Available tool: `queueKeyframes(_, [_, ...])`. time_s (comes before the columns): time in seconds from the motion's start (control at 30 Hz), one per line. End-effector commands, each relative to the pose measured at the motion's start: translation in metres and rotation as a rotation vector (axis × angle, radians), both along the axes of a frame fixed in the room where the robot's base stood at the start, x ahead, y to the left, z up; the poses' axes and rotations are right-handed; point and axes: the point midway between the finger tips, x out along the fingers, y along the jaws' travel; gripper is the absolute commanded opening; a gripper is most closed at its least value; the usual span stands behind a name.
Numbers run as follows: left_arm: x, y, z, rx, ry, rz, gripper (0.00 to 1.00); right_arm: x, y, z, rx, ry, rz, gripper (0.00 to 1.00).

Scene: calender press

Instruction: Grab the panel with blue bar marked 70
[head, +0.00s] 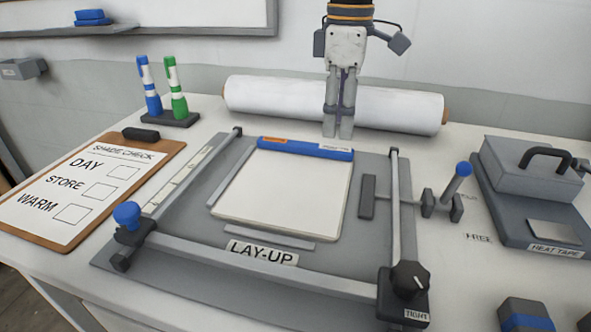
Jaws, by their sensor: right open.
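A white panel (285,192) with a blue bar (304,148) along its far edge lies flat on the grey LAY-UP board (190,262). The bar has an orange patch at its left part and a small pale label at its right part, too small to read. My right gripper (338,134) comes down from above with its fingers pointing down, at the far edge of the blue bar towards its right end. It is open and holds nothing. Whether its fingers touch the bar, I cannot tell. My left gripper is out of view.
A white roll (270,97) lies behind the board. A clamp with a blue-tipped lever (456,182) and a HEAT TAPE unit (525,190) stand to the right. A SHADE CHECK clipboard (170,152) and blue and green markers (175,85) are to the left.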

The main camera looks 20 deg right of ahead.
Motion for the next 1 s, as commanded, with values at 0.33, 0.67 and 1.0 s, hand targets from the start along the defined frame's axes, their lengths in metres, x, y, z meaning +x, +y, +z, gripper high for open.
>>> queueKeyframes(0.33, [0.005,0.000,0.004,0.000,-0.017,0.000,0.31,-0.001,0.003,-0.050,0.000,-0.001,0.000,0.42])
queueKeyframes(0.67, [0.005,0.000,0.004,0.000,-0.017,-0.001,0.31,-0.001,0.003,-0.051,0.000,-0.001,0.000,0.05])
queueKeyframes(1.0, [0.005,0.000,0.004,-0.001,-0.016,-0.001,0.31,-0.001,0.003,-0.050,0.000,-0.001,0.000,0.00])
